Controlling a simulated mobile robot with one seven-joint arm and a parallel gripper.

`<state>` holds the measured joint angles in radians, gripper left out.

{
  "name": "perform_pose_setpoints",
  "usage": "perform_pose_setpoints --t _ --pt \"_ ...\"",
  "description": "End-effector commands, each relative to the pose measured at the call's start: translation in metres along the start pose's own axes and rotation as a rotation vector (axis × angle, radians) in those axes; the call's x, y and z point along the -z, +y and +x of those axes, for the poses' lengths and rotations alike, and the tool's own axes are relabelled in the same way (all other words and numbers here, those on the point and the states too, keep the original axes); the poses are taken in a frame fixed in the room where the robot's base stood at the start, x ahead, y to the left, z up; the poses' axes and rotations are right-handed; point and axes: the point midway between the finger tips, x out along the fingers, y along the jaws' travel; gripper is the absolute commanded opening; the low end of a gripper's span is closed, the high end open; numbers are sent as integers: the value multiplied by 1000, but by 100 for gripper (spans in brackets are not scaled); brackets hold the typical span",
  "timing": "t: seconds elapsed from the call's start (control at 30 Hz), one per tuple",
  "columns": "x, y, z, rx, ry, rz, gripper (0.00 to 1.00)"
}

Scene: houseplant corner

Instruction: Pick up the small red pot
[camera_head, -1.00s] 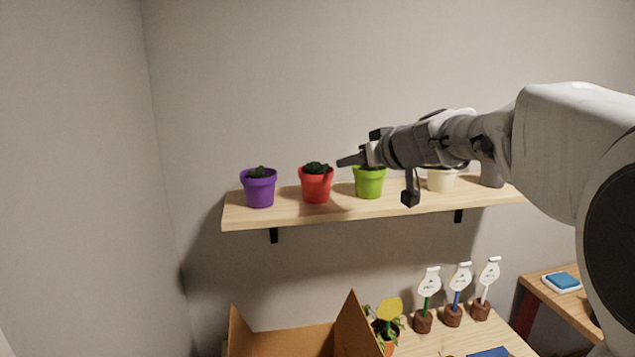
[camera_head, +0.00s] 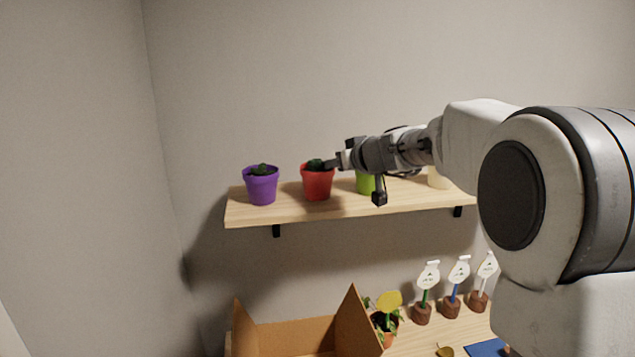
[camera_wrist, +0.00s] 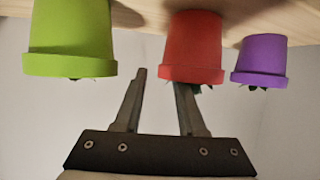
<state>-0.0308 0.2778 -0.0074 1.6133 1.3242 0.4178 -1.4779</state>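The small red pot (camera_head: 317,184) stands upright on the wall shelf with a dark green plant in it. In the wrist view the scene is upside down, and the red pot (camera_wrist: 192,45) is right of centre. My gripper (camera_head: 333,164) is at the right side of the pot's rim. In the wrist view my gripper (camera_wrist: 159,76) has its fingers apart with nothing held between them. One finger is in the gap beside the red pot; the other's tip is hidden at the pot's rim, by the plant. I cannot tell whether it touches.
A purple pot (camera_head: 261,187) stands left of the red pot. A green pot (camera_head: 365,184) stands close on its right, partly behind my gripper. An open cardboard box (camera_head: 295,335) and plant markers are below.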

Motion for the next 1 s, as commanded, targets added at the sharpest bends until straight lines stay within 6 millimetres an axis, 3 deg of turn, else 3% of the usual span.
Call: perform_pose_setpoints --t 0.03,0.2,0.27,1.0 --pt "0 0 0 0 0 0 38" --pt "0 0 0 0 0 0 7" --pt "0 0 0 0 0 0 0" --pt "-2 0 0 0 -3 0 0"
